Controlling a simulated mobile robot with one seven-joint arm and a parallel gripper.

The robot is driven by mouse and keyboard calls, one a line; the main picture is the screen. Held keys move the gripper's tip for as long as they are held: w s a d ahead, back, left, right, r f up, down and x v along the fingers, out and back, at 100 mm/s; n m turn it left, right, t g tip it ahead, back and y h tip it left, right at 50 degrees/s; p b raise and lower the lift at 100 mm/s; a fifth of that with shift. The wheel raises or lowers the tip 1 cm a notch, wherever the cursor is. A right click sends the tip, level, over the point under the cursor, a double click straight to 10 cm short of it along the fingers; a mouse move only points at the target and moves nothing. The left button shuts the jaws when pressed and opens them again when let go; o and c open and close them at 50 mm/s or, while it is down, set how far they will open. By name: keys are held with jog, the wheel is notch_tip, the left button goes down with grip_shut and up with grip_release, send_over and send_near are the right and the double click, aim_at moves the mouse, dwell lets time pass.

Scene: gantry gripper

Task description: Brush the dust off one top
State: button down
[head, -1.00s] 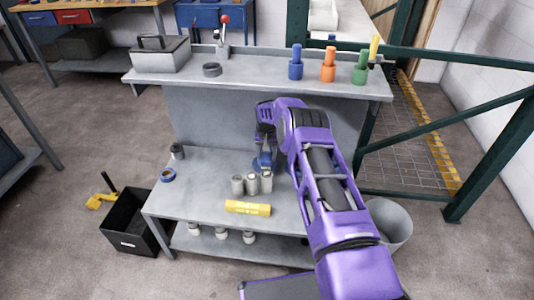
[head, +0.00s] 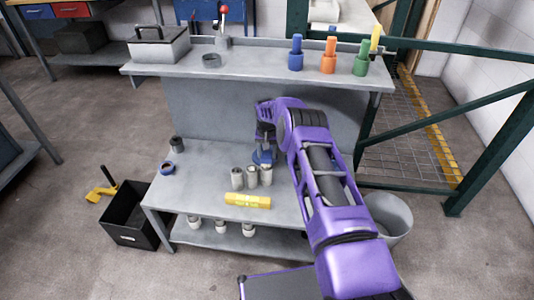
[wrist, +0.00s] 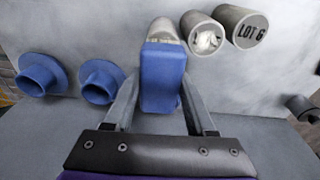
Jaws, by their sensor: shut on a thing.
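My gripper (wrist: 160,110) is shut on a blue block-shaped handle (wrist: 162,78), presumably the brush; its blue also shows in the head view (head: 262,157). A pale tip shows beyond the handle in the wrist view; I cannot tell whether it is bristles or the third canister. Three grey canisters stand in a row on the bench. The left one (head: 237,179) appears as the one marked LOT 6 (wrist: 246,29). The middle one (head: 252,177) has a white patch on top (wrist: 206,40). The right one (head: 266,176) stands closest to my gripper.
Two blue flanged parts (wrist: 40,75) stand left of the handle in the wrist view. The upper shelf (head: 260,68) rises behind.

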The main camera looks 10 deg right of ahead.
aim_at(265, 163)
jog(key=shift+f, duration=0.9)
jog(key=shift+r, duration=0.1)
jog(key=shift+s+a+r+p, duration=0.15)
jog(key=shift+s+p, duration=0.25)
jog(key=shift+p, duration=0.55)
jog(key=s+p, duration=0.1)
jog(key=p, duration=0.1)
jog(key=s+p, duration=0.1)
jog(key=shift+s+a+p, duration=0.2)
jog(key=shift+a+p, duration=0.15)
jog(key=shift+a, duration=0.05)
jog(key=shift+s+a, duration=0.1)
jog(key=shift+s, duration=0.2)
jog(key=shift+f+b, duration=0.4)
jog(key=shift+w+b, duration=0.1)
jog(key=shift+b, duration=0.25)
